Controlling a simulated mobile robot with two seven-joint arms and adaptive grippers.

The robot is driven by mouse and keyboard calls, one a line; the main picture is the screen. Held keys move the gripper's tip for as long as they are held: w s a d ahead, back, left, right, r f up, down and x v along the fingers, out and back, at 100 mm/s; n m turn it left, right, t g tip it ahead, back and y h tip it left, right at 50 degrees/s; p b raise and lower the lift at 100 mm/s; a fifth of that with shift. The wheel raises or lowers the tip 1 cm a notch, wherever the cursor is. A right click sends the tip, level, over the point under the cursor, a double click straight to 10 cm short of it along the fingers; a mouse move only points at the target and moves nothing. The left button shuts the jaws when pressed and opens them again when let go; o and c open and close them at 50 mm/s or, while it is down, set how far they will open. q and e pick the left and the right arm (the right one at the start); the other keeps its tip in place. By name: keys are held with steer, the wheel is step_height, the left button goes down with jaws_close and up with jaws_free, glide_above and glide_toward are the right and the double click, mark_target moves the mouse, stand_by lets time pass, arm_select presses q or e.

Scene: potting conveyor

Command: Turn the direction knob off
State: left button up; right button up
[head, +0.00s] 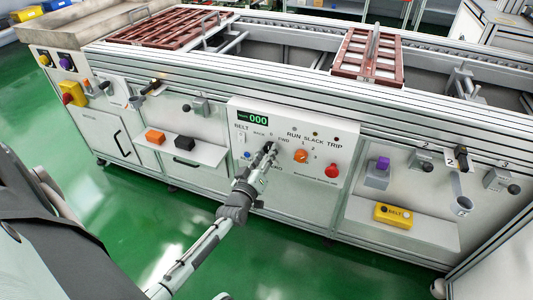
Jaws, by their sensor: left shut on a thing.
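The white control panel (322,178) is on the front of the conveyor frame. My left gripper (269,151) has reached it and is shut on the black direction knob (271,144), beneath the BACK, 0 and FWD marks. The gripper covers most of the knob, so I cannot tell which mark it points to. My right gripper is not in view.
Close to the right of my left gripper are an orange knob (301,156) and a red button (331,171). A display (257,120) reads 000. A shelf (208,152) sticks out at left, another (420,231) at right. Green floor (310,250) is clear in front.

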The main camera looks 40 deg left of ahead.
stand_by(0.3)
arm_select(q)
steer(key=o, duration=1.2)
steer(key=shift+c, duration=0.2)
steer(key=shift+s, duration=0.1)
steer(key=v, duration=1.2)
